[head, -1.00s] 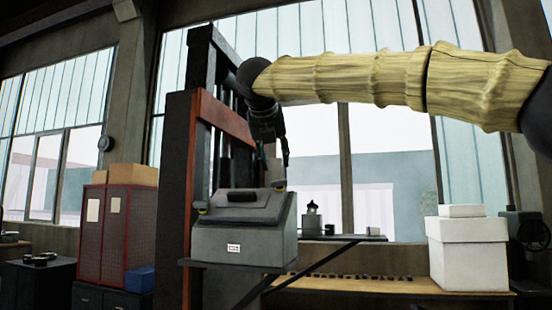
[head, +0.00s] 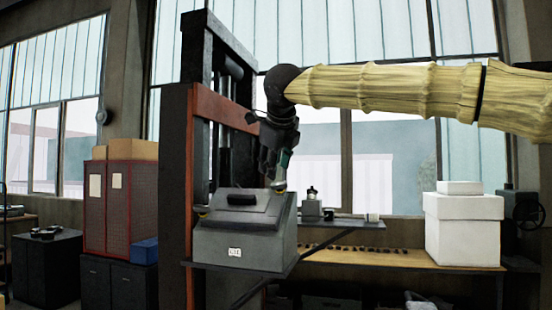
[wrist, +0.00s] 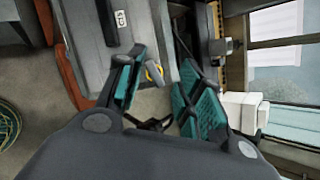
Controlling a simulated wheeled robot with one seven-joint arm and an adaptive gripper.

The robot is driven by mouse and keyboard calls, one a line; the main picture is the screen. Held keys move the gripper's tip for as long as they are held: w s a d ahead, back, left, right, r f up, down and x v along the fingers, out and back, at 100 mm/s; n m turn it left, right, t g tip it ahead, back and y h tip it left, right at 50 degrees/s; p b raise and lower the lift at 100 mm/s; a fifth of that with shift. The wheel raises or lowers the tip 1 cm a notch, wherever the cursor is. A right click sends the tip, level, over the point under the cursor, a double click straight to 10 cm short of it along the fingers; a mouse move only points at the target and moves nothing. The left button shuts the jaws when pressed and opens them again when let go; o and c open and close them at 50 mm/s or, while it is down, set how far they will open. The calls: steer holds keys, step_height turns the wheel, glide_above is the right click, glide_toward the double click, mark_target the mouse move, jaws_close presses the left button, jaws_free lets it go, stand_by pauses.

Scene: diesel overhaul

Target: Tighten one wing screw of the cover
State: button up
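The grey cover (head: 240,244) is a box-like housing with a sloped top, a dark handle (head: 241,199) and a small white label. It sits on a shelf of the upright frame. My gripper (head: 272,172) points down just above the right screw. In the wrist view, my gripper (wrist: 160,90) is open, with teal pads apart.
The dark and red upright frame (head: 191,165) stands close left of my gripper. Behind the cover, a small device (head: 312,207) stands on a side shelf. A bench with white boxes (head: 463,230) is at the right. A red cabinet (head: 118,208) stands at the left.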

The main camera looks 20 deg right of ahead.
mark_target(278, 184)
steer(key=shift+w+d+f+n+g+y, duration=0.2)
steer(key=shift+f+n+g+y, duration=0.15)
steer(key=shift+n, duration=1.1)
steer(key=shift+w+d+f+n+g+y, duration=0.1)
steer(key=shift+w+f+n+g+y, duration=0.25)
steer(key=shift+n, duration=1.05)
steer(key=shift+w+d+f+n+g+y, duration=0.2)
steer(key=shift+n+g, duration=0.3)
steer(key=shift+n, duration=0.95)
steer(key=shift+s+a+f, duration=0.1)
steer(key=shift+s+f, duration=0.05)
steer(key=shift+w+d+f, duration=0.3)
steer(key=shift+w+f, duration=0.15)
steer(key=shift+f, duration=0.3)
steer(key=shift+w+d+f, duration=0.3)
steer(key=shift+w+f, duration=0.15)
steer(key=shift+f, duration=0.25)
